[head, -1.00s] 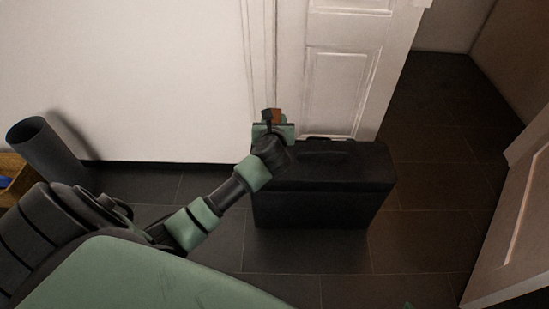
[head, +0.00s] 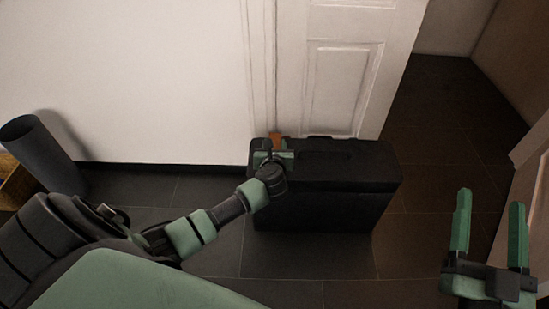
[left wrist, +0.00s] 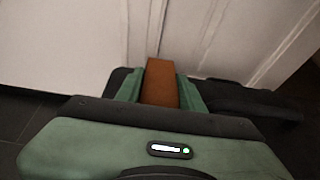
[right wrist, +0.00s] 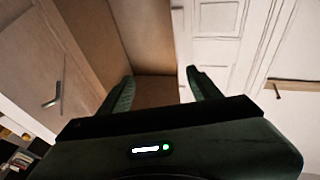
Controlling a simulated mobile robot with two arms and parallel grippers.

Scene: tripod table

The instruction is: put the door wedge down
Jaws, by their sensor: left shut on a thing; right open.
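The door wedge (left wrist: 160,84) is an orange-brown block. My left gripper (left wrist: 161,90) is shut on it, with a green finger on each side in the left wrist view. In the head view the wedge (head: 276,138) shows just beyond my left gripper (head: 273,150), over the left end of the black case's top. Whether the wedge touches the case is hidden. My right gripper (head: 487,225) is open and empty at the lower right of the head view, and its spread fingers also show in the right wrist view (right wrist: 160,88).
A black case (head: 325,210) with a top handle stands on the dark tiled floor against the white panelled door (head: 345,85). A grey cylindrical bin (head: 45,150) stands at the left by the wall. Another door (head: 530,185) is at the right. Floor is clear before the case.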

